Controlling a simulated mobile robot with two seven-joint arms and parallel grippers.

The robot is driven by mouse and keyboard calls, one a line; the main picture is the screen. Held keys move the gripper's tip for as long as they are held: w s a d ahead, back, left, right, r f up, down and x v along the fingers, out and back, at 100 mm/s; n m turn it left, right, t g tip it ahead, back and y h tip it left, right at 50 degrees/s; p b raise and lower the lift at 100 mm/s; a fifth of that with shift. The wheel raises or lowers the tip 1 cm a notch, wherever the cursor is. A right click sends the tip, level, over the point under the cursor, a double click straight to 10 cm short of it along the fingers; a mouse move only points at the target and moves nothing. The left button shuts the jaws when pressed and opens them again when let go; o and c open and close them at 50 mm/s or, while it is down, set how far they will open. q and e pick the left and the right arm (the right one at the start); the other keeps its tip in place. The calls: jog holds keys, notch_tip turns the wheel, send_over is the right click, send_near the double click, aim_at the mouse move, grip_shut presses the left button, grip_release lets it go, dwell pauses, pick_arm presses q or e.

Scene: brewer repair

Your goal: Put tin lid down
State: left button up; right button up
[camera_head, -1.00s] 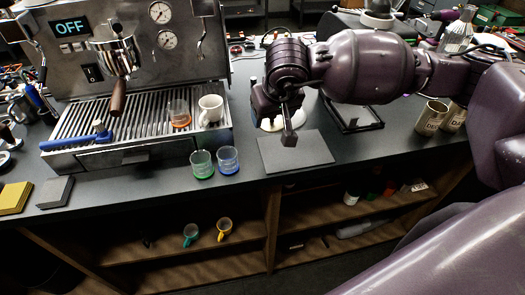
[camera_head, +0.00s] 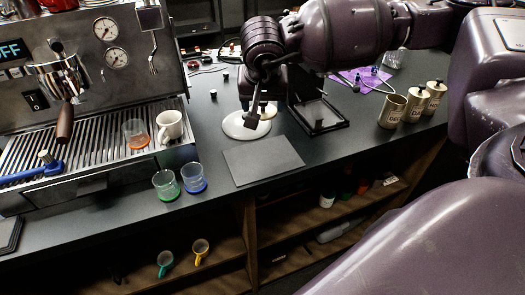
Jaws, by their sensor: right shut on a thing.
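My right gripper (camera_head: 257,112) points down over the counter behind the grey mat, near the white round disc (camera_head: 236,127). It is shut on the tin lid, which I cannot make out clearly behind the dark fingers. Three metal tins stand at the right: the nearest tin (camera_head: 391,112) has an open top, and the middle tin (camera_head: 414,106) and far tin (camera_head: 435,97) have knobbed lids on. My left gripper is not in view.
The grey mat (camera_head: 263,159) lies bare near the counter's front edge. A black framed stand (camera_head: 320,117) is right of the gripper. Two glasses, one green-based (camera_head: 166,187) and one blue-based (camera_head: 194,179), stand by the espresso machine (camera_head: 95,85). Counter between stand and tins is clear.

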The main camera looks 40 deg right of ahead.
aim_at(263, 156)
notch_tip(263, 156, down, 15)
jog(key=shift+r+b, duration=0.2)
jog(key=shift+b, duration=0.25)
jog(key=shift+f, duration=0.15)
jog(key=o, duration=0.9)
jog(key=shift+s, duration=0.1)
jog(key=shift+a+r, duration=0.25)
jog(key=shift+r, duration=0.3)
jog(key=p+v, duration=0.1)
jog(key=v, duration=1)
jog(key=shift+r, duration=0.1)
